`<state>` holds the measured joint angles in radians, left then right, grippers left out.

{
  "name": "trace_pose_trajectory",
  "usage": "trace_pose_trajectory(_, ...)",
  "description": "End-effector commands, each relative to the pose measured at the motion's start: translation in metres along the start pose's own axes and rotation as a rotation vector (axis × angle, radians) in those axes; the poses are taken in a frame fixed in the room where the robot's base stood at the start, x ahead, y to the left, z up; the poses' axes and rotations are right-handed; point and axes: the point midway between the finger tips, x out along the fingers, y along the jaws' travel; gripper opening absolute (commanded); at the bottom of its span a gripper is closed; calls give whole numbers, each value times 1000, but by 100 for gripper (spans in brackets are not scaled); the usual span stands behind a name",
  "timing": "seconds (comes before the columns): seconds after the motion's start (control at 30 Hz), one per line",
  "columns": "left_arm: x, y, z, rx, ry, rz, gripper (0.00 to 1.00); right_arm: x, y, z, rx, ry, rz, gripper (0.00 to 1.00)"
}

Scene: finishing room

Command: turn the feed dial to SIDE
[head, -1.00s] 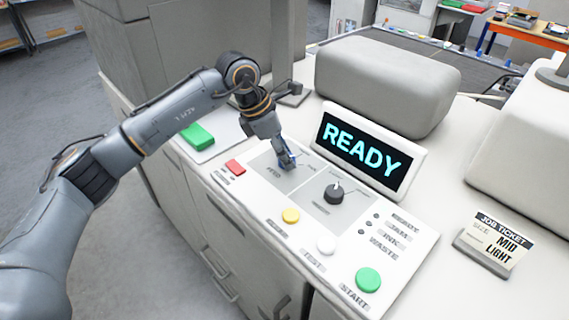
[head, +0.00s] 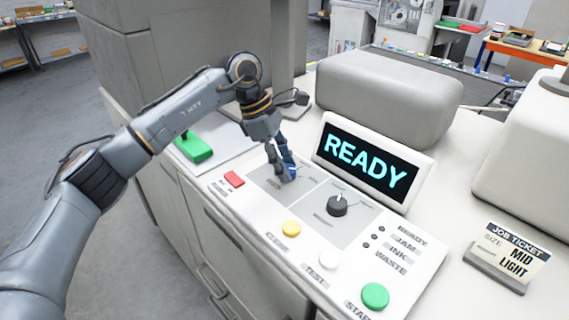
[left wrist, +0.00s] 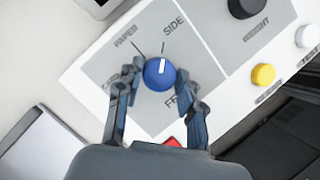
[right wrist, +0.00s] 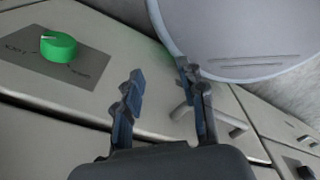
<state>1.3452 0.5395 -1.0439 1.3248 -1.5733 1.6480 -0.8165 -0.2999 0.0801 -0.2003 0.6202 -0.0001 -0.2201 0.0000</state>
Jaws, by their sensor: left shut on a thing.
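The feed dial (left wrist: 158,75) is a blue round knob with a white pointer mark. In the left wrist view its mark points up, close to the tick below the SIDE label (left wrist: 173,27). A second tick runs up-left, toward another label. The FEED label is partly hidden. My left gripper (left wrist: 159,85) is shut on the dial, one finger on each side; in the head view the gripper (head: 285,174) mostly covers the dial. My right gripper (right wrist: 165,100) is open and empty, seen only in its wrist view.
A black weight dial (head: 337,206) sits beside the feed dial. Yellow (head: 291,228), white (head: 330,260), green (head: 375,296) and red (head: 234,179) buttons are on the same panel. The screen (head: 366,162) reads READY. A job ticket (head: 508,256) reads MID, LIGHT. A green knob (right wrist: 58,46) shows near my right gripper.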

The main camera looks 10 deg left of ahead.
Motion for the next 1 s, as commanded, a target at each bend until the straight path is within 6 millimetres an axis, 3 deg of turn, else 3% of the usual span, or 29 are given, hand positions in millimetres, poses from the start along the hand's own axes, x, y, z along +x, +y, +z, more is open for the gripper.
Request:
trace_pose_trajectory(0.2,0,0,0,1,1,0,6,0,0,0,0,0,0,40)
trace_pose_trajectory(0.23,0,0,0,1,1,0,40,0,0,0,0,0,0,40)
trace_pose_trajectory(0.33,0,0,0,1,1,0,60,0,0,0,0,0,0,40)
trace_pose_trajectory(0.73,-6,0,0,0,0,2,61,0,1,1,0,-2,1,40)
trace_pose_trajectory(0.87,-24,1,1,0,-1,4,61,0,0,1,0,-1,1,40)
trace_pose_trajectory(1.0,-55,1,1,0,-1,6,61,0,0,0,0,-1,0,40)
